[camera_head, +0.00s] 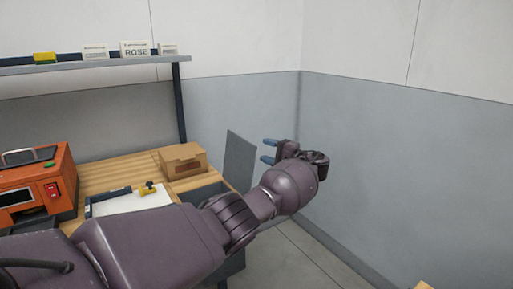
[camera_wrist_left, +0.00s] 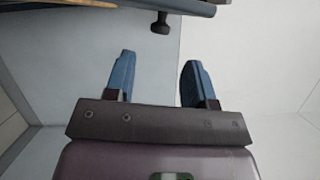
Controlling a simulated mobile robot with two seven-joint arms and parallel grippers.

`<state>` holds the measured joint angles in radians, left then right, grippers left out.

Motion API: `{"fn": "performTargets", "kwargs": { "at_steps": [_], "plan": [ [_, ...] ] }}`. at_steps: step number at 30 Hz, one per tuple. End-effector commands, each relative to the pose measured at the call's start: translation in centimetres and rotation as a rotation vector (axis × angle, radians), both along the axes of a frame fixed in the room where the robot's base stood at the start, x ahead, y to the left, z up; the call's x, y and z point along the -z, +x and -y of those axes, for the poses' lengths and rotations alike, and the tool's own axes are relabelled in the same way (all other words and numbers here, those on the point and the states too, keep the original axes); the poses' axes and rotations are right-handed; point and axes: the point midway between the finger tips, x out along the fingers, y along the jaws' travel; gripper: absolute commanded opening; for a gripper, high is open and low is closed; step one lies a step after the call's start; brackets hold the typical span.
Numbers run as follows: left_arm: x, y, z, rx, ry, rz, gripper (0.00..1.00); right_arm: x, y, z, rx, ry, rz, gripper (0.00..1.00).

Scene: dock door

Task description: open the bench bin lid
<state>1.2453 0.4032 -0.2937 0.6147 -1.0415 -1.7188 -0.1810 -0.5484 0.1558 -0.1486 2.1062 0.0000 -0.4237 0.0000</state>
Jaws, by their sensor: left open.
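The bench bin lid (camera_head: 240,161) is a flat grey panel. It stands raised, close to upright, at the right end of the bench in the head view. The dark grey bin (camera_head: 203,192) is below and left of it, partly hidden by my left arm. My left gripper (camera_head: 268,151) is open, with two blue fingers, just right of the lid's upper edge. The open fingers also show in the left wrist view (camera_wrist_left: 160,78), with nothing seen held between them. Whether a finger touches the lid I cannot tell. My right gripper is not in view.
The wooden bench (camera_head: 115,175) holds an orange machine (camera_head: 38,187), a cardboard box (camera_head: 183,160) and a clipboard (camera_head: 132,201). A shelf (camera_head: 90,65) with small signs runs above. Grey walls (camera_head: 400,170) meet in a corner close to the gripper.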

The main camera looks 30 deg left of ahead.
Motion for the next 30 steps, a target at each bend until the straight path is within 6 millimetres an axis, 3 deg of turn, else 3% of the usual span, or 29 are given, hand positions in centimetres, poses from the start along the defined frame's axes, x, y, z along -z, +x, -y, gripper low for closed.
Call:
{"fn": "performTargets", "kwargs": {
  "at_steps": [3,9,30],
  "plan": [
    [0.2,0.0,1.9,0.002,0.0,0.0,0.5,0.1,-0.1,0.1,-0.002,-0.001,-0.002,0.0],
    [0.3,0.0,3.7,0.0,0.0,0.0,0.5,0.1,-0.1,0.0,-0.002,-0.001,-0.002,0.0],
    [0.3,0.4,4.0,0.028,0.0,0.009,0.5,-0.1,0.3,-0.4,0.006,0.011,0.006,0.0]
  ]
}}
